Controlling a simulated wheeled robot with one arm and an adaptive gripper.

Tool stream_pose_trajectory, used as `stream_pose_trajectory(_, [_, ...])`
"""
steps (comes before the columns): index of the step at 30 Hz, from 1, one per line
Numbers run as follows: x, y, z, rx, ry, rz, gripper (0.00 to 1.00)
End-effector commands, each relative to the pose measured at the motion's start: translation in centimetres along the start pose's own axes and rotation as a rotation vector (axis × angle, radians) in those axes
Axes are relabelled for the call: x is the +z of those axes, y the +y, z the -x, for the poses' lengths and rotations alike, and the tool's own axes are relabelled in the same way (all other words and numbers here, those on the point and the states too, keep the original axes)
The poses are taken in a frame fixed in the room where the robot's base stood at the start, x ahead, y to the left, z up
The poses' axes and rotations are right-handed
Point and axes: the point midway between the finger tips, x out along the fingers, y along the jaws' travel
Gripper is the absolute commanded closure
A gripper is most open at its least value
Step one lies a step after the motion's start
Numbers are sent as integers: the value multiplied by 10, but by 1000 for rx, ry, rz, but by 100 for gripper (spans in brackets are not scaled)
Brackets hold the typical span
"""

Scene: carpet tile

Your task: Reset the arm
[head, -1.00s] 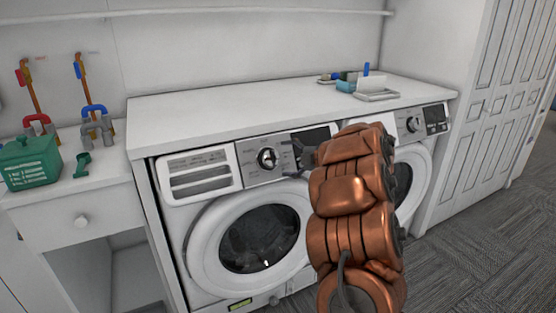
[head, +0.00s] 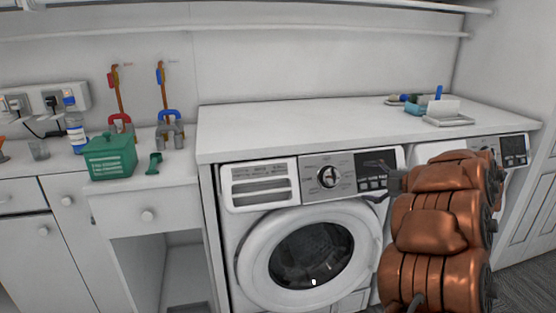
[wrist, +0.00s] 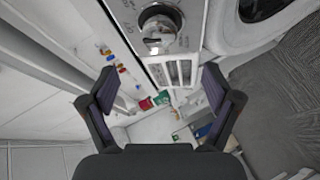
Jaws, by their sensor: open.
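My copper-coloured arm rises at the right of the head view, in front of the washing machines. My gripper (head: 378,180) shows at its far end, small and partly hidden, near the left washer's control panel. In the wrist view my gripper (wrist: 160,98) has its two dark fingers spread wide apart, with nothing between them. The left washing machine (head: 237,193) stands under the white worktop (head: 300,130). Its dial (wrist: 158,28) shows near the top of the wrist view, beyond the fingers. I cannot tell the exact gap between gripper and panel.
A green box (head: 110,158), a small green scoop (head: 154,163) and a bottle (head: 74,122) stand on the left counter. A tray (head: 448,121) with small items sits at the worktop's back right. The worktop's middle is clear. Shelves run overhead.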

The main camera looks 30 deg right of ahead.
Motion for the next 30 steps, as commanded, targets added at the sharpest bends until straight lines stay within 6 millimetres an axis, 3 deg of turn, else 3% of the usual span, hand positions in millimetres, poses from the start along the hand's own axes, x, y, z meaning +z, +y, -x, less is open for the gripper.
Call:
stream_pose_trajectory(13, [-1, 3, -3, 4, -8, 2, 12])
stream_pose_trajectory(23, [1, 64, -33, 111, -229, 1, 12])
stream_pose_trajectory(30, [-10, 110, -44, 231, -445, -77, 12])
